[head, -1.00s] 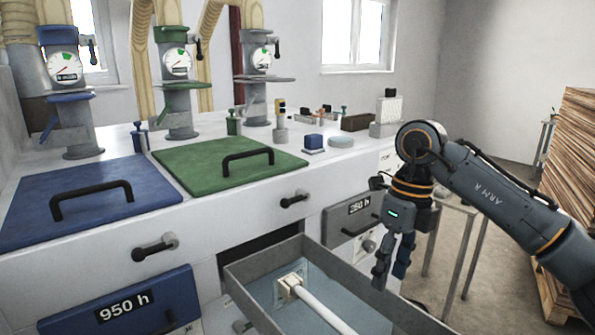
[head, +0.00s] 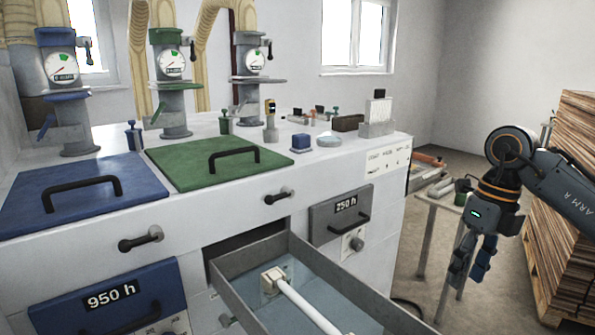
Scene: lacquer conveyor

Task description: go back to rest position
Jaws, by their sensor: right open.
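My right gripper (head: 472,268) hangs fingers down at the right, in the air past the open drawer and in front of a small side table. Its fingers are apart and nothing shows between them. The open drawer (head: 355,290) sticks out of the white cabinet. A white rod with a square beige end piece (head: 272,281) lies in it, apart from the gripper. My left gripper is outside the view.
The white cabinet carries a blue lid (head: 75,190) and a green lid (head: 215,160) with black handles. A small side table (head: 445,205) with items stands behind my right gripper. Stacked wood (head: 570,130) stands at the far right. Floor shows between cabinet and wood.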

